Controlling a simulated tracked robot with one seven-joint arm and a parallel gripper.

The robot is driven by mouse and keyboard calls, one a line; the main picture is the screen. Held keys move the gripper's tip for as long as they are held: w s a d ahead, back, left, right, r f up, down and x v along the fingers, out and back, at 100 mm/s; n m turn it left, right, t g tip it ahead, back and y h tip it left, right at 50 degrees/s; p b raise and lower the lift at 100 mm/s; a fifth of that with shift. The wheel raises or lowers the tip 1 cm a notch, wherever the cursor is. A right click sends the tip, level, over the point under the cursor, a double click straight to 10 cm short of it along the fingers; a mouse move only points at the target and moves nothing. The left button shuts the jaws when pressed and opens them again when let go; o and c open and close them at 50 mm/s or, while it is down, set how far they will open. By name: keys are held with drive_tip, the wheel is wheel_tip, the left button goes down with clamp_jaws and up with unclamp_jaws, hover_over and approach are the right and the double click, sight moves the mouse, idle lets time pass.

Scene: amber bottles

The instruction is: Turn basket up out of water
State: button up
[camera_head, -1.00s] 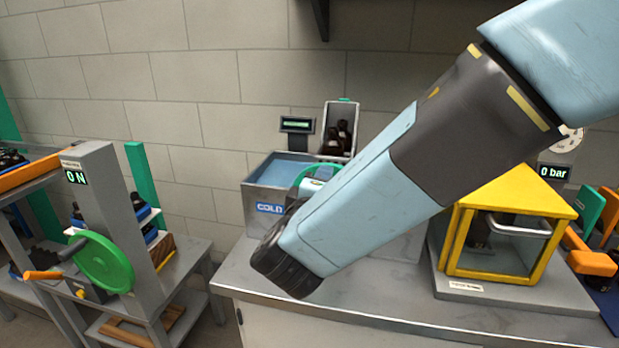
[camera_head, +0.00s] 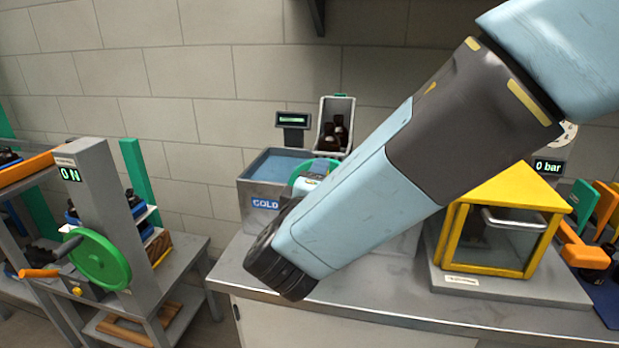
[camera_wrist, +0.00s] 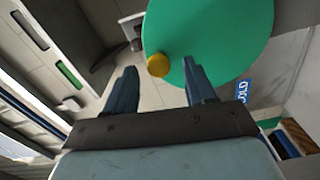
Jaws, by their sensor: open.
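A metal tank (camera_head: 262,187) labelled COLD holds blue water on the bench. A basket (camera_head: 336,128) with dark brown bottles in it shows above the tank's right rear. A green wheel (camera_head: 312,172) stands at the tank's right side, partly hidden by my arm. In the wrist view the green wheel (camera_wrist: 225,40) fills the upper middle, with a yellow knob (camera_wrist: 158,65) on its face. My gripper (camera_wrist: 158,78) is open, its two fingers apart. The knob appears between the fingertips in the picture; I cannot tell its exact depth. The head view hides the fingers behind my arm.
A small display (camera_head: 292,120) stands behind the tank. A yellow-framed box (camera_head: 500,235) sits right on the bench. A press with a green handwheel (camera_head: 98,260) stands on the left. Bare bench top (camera_head: 370,290) lies in front of my arm.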

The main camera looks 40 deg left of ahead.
drive_tip(key=v, duration=1.3)
drive_tip(key=w+d+r+m+g+h, duration=0.15)
drive_tip(key=w+d+m+h, duration=0.25)
drive_tip(key=w+d+h, duration=0.65)
drive_tip(key=w+d+m+g+h, duration=0.3)
drive_tip(key=w+d+m, duration=0.3)
drive_tip(key=d, duration=0.9)
drive_tip(key=s+d+m+g+y, duration=0.1)
drive_tip(key=d+m+g+y, duration=0.1)
drive_tip(key=d, duration=0.6)
drive_tip(key=s+d+r+m+g+y, duration=0.1)
drive_tip(key=s+d+m+g+y, duration=0.1)
drive_tip(key=d+m, duration=0.3)
drive_tip(key=s+d+m+g+y, duration=0.2)
drive_tip(key=d+m, duration=0.2)
drive_tip(key=d, duration=0.7)
drive_tip(key=shift+d+r, duration=0.2)
drive_tip(key=shift+r, duration=0.2)
